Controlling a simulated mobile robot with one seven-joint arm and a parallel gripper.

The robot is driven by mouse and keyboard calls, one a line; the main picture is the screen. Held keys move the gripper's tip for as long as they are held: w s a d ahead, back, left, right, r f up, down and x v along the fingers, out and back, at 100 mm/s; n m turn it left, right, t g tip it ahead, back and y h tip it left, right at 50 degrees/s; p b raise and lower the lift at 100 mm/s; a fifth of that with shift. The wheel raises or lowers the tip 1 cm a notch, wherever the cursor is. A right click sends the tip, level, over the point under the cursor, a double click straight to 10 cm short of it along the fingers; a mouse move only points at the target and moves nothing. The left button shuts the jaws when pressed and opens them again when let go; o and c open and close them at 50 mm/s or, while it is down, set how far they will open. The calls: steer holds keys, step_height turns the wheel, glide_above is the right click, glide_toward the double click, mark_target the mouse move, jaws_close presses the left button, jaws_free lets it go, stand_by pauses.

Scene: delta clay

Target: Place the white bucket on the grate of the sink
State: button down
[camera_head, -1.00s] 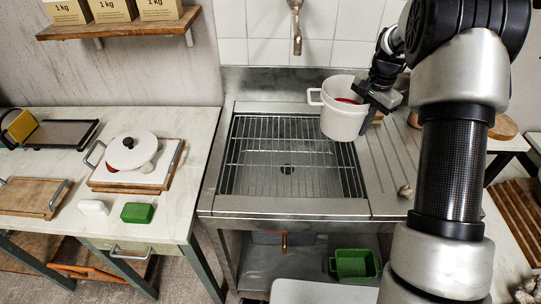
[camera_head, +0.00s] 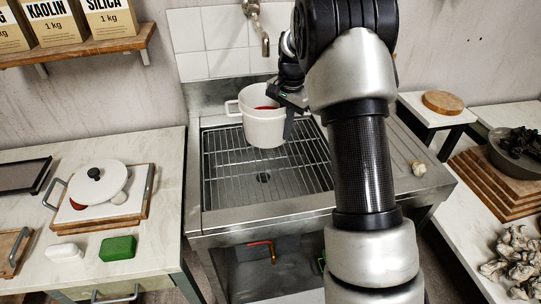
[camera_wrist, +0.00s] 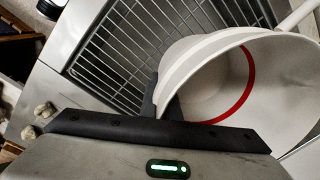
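The white bucket (camera_head: 262,128) is upright above the sink grate (camera_head: 230,165), toward the back of the basin in the head view. It has a handle on its left and a red band inside. My gripper (camera_head: 291,112) is at the bucket's right side, shut on its wall. In the wrist view, a dark finger of my gripper (camera_wrist: 168,103) lies against the wall of the bucket (camera_wrist: 285,75), with grate bars (camera_wrist: 115,50) beyond it. The exact gap between bucket and grate is hard to tell.
A faucet (camera_head: 258,30) hangs on the wall behind the sink. The steel drainboard (camera_head: 400,150) right of the grate holds a small pale lump (camera_head: 418,168). The grate's front is clear.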

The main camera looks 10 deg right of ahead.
step_height(320, 180, down, 8)
steer(key=shift+f+b, duration=0.25)
steer(key=shift+b, duration=0.15)
steer(key=shift+f, duration=0.15)
steer(key=c, duration=2)
jaws_free()
